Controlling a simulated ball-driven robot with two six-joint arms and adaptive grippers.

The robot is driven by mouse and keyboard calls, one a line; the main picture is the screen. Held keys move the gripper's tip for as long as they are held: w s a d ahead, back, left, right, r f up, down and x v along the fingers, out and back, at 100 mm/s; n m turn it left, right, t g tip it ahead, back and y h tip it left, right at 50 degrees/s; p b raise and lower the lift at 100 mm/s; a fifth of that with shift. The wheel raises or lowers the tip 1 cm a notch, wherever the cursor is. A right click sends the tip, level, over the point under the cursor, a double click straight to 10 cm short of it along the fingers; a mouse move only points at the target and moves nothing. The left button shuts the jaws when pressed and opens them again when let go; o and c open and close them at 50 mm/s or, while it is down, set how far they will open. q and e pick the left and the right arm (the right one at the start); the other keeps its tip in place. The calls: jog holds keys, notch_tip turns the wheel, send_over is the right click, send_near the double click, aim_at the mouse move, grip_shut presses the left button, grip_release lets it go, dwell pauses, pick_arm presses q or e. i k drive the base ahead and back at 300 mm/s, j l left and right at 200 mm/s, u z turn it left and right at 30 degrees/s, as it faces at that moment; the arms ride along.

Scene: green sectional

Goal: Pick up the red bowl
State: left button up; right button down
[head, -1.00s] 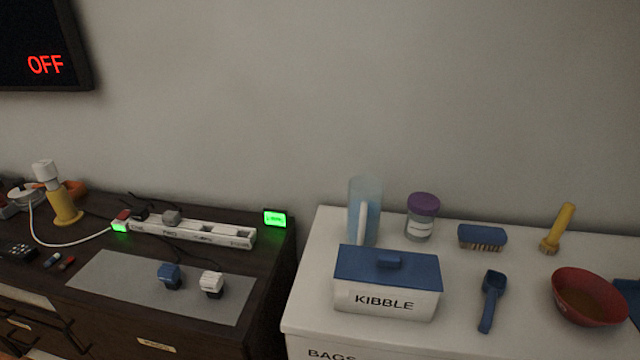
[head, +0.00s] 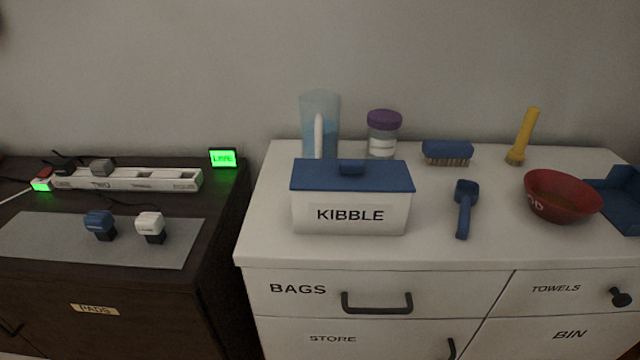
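The red bowl (head: 560,198) sits upright at the right of the white cabinet top (head: 330,249). Pale lettering shows on its left outer side, and its inside looks brownish. It stands just left of a dark blue tray (head: 619,203) that is cut off by the right edge. Neither of my grippers shows in the head view.
Left of the bowl are a blue scoop (head: 465,207) and a KIBBLE box (head: 351,198). A dark dresser (head: 215,240) stands left.

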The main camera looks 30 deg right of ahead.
aim_at(557, 197)
jog(key=z, duration=2.25)
